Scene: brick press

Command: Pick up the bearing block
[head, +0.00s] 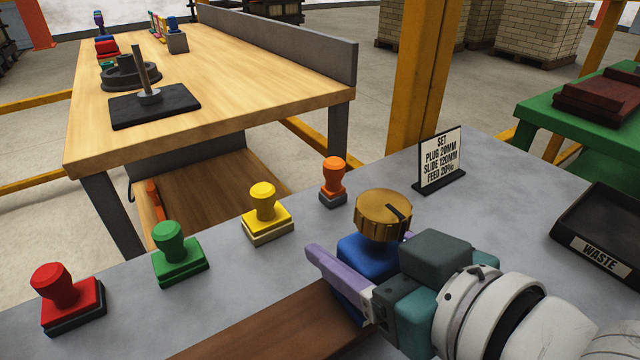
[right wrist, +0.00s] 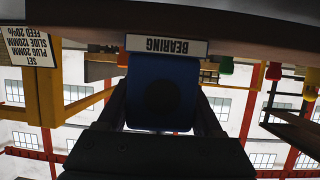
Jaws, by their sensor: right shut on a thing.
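The bearing block is a blue block (head: 362,252) on the grey bench in the head view, beside the brown strip. It also shows in the right wrist view as a blue body (right wrist: 160,70) with a dark round area in its middle, by a white label reading BEARING (right wrist: 166,46). My right gripper (head: 345,270) is shut on the block, its pale purple finger along the near left side. A brass knob (head: 383,214) shows on top of or just behind the block; I cannot tell which. My left gripper is not in view.
Red (head: 66,298), green (head: 178,254), yellow (head: 267,213) and orange (head: 333,181) stamp-like pieces stand along the bench's far edge. A settings sign (head: 440,161) stands behind the knob. A black WASTE tray (head: 603,225) is at right. A wooden table (head: 215,70) lies beyond.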

